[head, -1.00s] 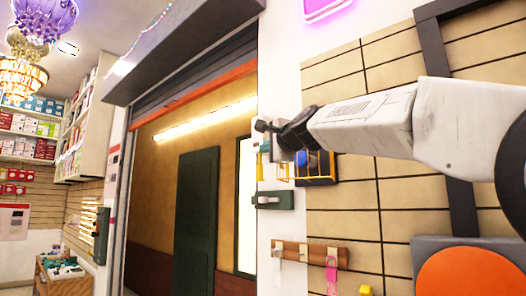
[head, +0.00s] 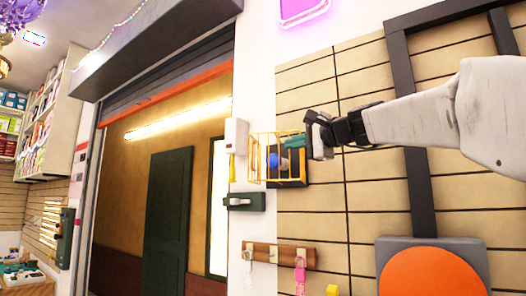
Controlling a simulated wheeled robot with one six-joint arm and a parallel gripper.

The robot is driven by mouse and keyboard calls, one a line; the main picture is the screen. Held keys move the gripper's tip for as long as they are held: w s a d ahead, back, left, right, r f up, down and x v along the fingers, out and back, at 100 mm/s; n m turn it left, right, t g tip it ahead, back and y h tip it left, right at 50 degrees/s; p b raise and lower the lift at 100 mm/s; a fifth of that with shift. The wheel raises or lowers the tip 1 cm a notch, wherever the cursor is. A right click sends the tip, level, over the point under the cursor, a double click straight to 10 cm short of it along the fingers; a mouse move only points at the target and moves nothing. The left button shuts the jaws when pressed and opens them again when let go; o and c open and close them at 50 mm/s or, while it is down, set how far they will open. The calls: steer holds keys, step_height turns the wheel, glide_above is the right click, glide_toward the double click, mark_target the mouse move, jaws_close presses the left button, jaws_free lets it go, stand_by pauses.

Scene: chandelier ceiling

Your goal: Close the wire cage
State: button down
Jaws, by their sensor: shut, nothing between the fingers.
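The yellow wire cage (head: 256,160) is mounted on the wall, over a dark box-like back. Its wire front seems to stand out to the left, away from the dark back. A blue ball (head: 273,161) shows behind the wires, with a greyish thing beside it. Whether the fingertips touch the cage, I cannot tell.
A wooden hook rail (head: 279,256) with hanging tags is below. An orange disc on a grey panel (head: 432,280) is at lower right.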

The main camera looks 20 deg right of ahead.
glide_toward(260, 152)
steer(key=w+a, duration=0.2)
steer(key=w+a+f, duration=0.1)
steer(key=w+a, duration=0.1)
steer(key=a, duration=0.1)
steer(key=shift+w+a, duration=0.1)
steer(key=shift+w, duration=0.3)
